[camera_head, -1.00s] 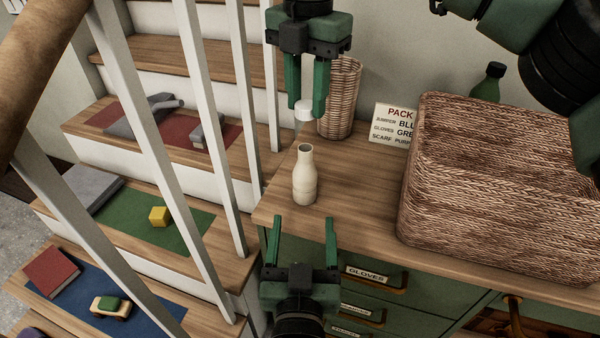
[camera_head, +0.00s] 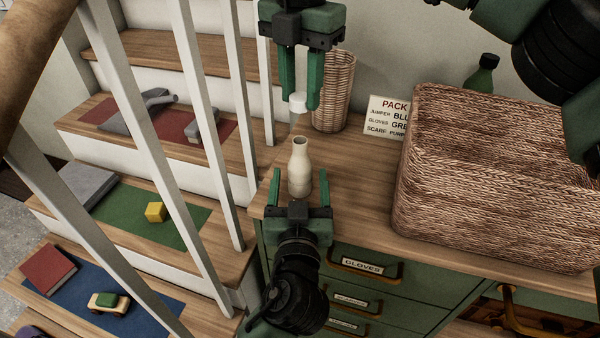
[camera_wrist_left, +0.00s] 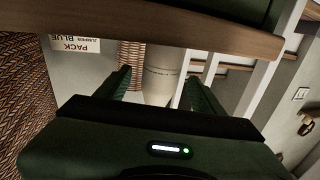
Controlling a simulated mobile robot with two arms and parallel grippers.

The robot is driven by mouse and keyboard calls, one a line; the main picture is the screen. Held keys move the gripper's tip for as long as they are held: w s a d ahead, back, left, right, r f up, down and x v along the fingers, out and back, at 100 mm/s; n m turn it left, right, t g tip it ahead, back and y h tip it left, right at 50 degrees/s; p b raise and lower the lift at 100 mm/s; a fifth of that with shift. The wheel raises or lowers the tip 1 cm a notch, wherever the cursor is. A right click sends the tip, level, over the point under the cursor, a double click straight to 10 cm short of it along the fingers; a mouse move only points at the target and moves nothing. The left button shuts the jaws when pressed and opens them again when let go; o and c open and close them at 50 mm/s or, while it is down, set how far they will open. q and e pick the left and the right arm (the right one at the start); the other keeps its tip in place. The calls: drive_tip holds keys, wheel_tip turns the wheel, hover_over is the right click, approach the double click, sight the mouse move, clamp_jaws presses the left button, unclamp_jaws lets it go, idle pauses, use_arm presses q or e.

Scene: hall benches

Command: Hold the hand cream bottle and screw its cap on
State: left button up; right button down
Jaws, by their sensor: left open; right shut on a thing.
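The cream-coloured hand cream bottle (camera_head: 300,170) stands upright and uncapped on the wooden bench top, its neck open. My left gripper (camera_head: 301,190) is open, low at the front edge of the top, with its fingers pointing at the bottle. In the left wrist view the bottle (camera_wrist_left: 161,84) shows between the two open fingers (camera_wrist_left: 156,88). My right gripper (camera_head: 300,98) points down above the bottle and is shut on the white cap (camera_head: 298,103). The cap is above the bottle's mouth, apart from it.
A large wicker basket (camera_head: 420,190) fills the right of the top. A tall wicker holder (camera_head: 334,95), a sign (camera_head: 388,117) and a green bottle (camera_head: 482,76) stand behind. White balusters (camera_head: 210,125) and stairs border the left. Drawers (camera_head: 361,267) are below.

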use_arm(q)
drive_tip(key=shift+w, duration=1.15)
clamp_jaws()
